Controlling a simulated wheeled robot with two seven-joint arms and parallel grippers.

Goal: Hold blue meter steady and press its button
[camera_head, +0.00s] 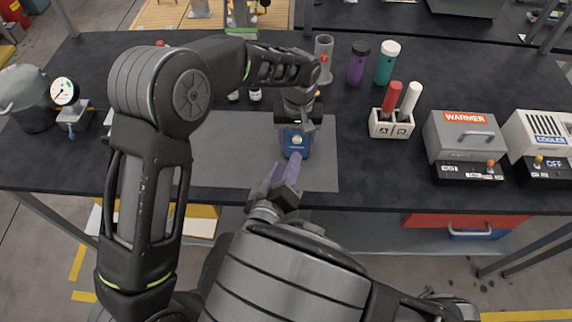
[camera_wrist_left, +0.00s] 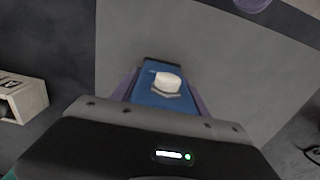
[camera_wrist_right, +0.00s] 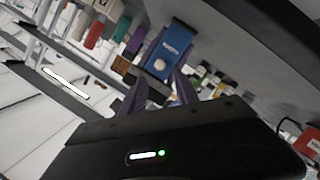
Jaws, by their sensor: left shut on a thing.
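The blue meter (camera_head: 296,142) is held above the grey mat in the head view. My left gripper (camera_head: 296,128) is shut on it from above, with its purple fingers on the meter's two sides. In the left wrist view the meter (camera_wrist_left: 150,98) shows a white button (camera_wrist_left: 168,82) on its face. In the right wrist view the meter (camera_wrist_right: 176,48) is tilted, with the pale button (camera_wrist_right: 160,64) near its lower part. My right gripper (camera_head: 285,172) is just in front of the meter. Its purple fingers are apart; I cannot tell whether they touch the meter.
The grey mat (camera_head: 235,150) lies on the dark table. A holder with red and white tubes (camera_head: 392,125), a WARMER box (camera_head: 465,140) and a COOLER box (camera_head: 540,135) stand to the right. Bottles stand behind.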

